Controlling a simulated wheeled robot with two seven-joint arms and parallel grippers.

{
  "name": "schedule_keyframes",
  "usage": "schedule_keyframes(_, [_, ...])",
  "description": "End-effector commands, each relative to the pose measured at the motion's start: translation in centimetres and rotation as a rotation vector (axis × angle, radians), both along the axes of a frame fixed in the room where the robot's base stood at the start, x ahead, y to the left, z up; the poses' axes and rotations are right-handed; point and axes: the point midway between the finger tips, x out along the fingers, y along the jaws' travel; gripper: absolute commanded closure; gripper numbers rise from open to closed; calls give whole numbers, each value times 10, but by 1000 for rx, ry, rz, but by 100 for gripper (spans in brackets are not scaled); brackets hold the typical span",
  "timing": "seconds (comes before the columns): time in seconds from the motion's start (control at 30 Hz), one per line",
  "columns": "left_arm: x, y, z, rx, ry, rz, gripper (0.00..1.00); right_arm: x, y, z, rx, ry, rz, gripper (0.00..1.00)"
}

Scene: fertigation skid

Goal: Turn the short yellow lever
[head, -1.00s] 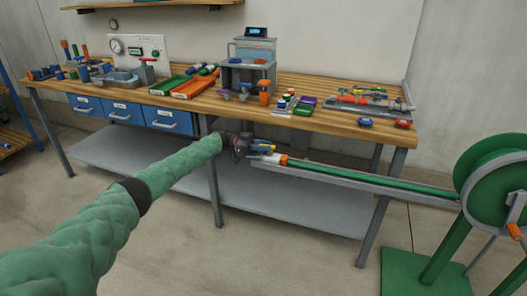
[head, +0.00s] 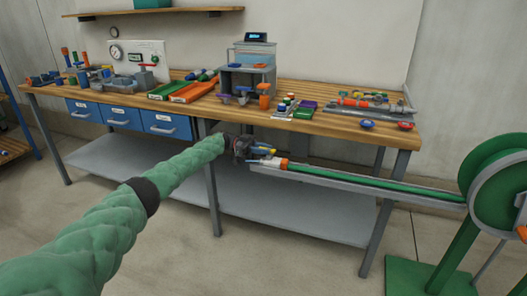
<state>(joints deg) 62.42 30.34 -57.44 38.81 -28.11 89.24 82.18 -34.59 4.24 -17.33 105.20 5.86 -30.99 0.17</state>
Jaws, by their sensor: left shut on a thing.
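The short yellow lever (head: 266,149) shows as a small yellow piece at the left end of a long rail, just in front of the workbench's front edge. My left gripper (head: 256,152) is at that end of the rail and is shut on the lever. The dark gripper body hides part of the lever and what it is mounted on. A white and orange fitting (head: 275,163) sits just below and right of the lever. My right gripper is not in view.
A green hose or bar lies along the grey rail (head: 380,188), which runs right to a green reel (head: 500,195) on a stand. The wooden workbench (head: 335,122) behind carries trays, tools and parts. Blue drawers (head: 125,117) hang beneath it, above a grey lower shelf (head: 290,212).

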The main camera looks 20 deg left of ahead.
Motion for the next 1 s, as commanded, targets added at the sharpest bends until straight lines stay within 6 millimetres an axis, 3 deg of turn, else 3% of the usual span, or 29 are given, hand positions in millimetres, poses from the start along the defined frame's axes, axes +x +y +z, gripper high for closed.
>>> schedule_keyframes(0.23, [0,0,0,0,0,1,99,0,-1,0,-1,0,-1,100])
schedule_keyframes(0.27, [0,0,0,0,0,0,71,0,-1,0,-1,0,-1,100])
schedule_keyframes(0.33, [0,0,0,0,0,0,60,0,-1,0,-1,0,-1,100])
schedule_keyframes(0.67, [0,3,0,0,0,2,60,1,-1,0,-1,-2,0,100])
schedule_keyframes(1.0, [3,49,-2,1,1,2,60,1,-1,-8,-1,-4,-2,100])
